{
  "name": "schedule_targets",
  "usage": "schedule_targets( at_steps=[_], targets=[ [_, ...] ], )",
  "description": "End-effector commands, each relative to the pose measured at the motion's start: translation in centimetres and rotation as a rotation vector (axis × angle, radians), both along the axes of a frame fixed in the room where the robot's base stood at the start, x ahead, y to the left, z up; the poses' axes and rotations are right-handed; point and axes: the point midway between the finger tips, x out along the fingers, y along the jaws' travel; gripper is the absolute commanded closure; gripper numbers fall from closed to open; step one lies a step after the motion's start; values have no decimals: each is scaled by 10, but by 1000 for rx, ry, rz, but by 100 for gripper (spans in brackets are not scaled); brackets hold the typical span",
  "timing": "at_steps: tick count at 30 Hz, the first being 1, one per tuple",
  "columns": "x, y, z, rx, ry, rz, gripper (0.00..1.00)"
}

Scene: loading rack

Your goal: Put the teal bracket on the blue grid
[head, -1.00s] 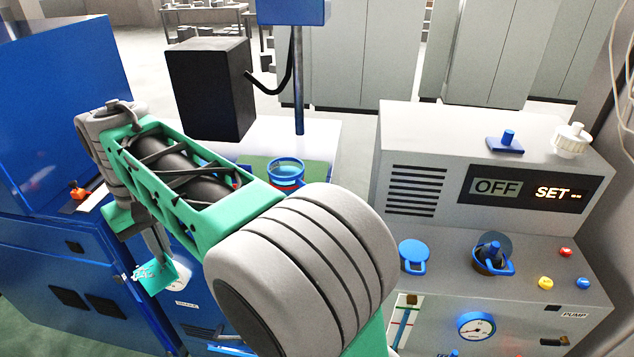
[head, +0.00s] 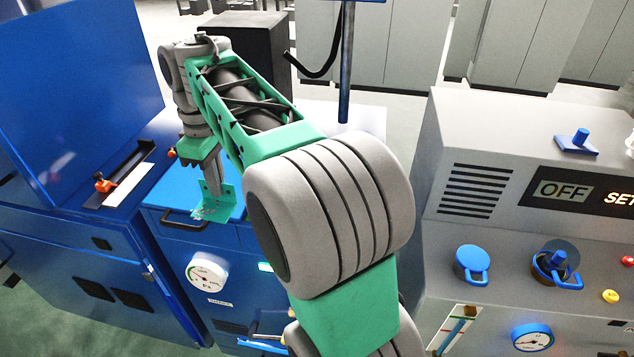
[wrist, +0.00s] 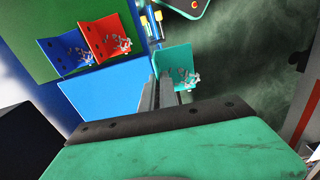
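The teal bracket (head: 207,205) hangs from the end of my gripper (head: 213,182) in the head view, above the front part of a blue cabinet top (head: 172,188). In the wrist view the L-shaped teal bracket (wrist: 175,58), with pale marks on it, is at the tips of my gripper's grey fingers (wrist: 157,88). The fingers are close together and shut on its edge. A flat blue area (wrist: 105,100) lies left of the fingers; I cannot make out a grid pattern on it.
A blue bracket (wrist: 62,58) and a red bracket (wrist: 106,38) stand by a green surface (wrist: 30,35) in the wrist view. A grey pump console (head: 450,190) stands right of my arm. A raised blue lid (head: 70,90) stands at the left, and a black box (head: 245,45) behind.

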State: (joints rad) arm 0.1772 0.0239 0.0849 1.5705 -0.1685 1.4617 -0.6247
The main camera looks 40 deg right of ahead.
Motion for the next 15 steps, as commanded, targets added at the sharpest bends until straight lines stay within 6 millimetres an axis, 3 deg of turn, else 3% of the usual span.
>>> schedule_targets(
  at_steps=[7, 15],
  targets=[
    [13, -75, 9, 0, -14, 615, 100],
    [6, -158, 15, -13, -19, 1282, 100]
  ],
)
